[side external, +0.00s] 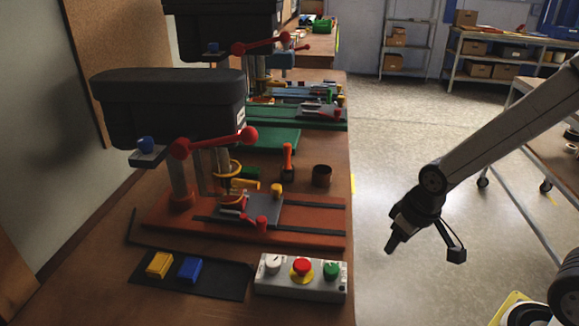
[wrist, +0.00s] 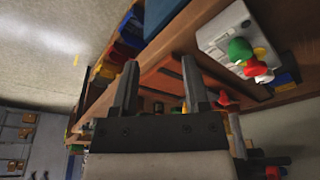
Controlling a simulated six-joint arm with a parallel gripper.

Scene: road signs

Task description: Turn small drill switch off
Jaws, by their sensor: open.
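A grey control box (side external: 300,288) sits at the front right of the wooden bench, with a light grey knob (side external: 273,264), a red button (side external: 302,266) on a yellow base and a green button (side external: 331,270). Behind it stands a drill press with a black head (side external: 170,107) and an orange-red base (side external: 290,232). The box also shows tilted at the upper right in the wrist view (wrist: 218,40). My gripper (side external: 393,243) is right of the bench, over the floor, apart from the box. Its two fingers are open and empty in the wrist view (wrist: 159,63).
A second drill press (side external: 225,30) stands farther back on the bench. A yellow block (side external: 159,265) and a blue block (side external: 190,269) lie on a black mat (side external: 215,287) left of the box. Shelves (side external: 408,45) stand far back. The floor between bench and arm is clear.

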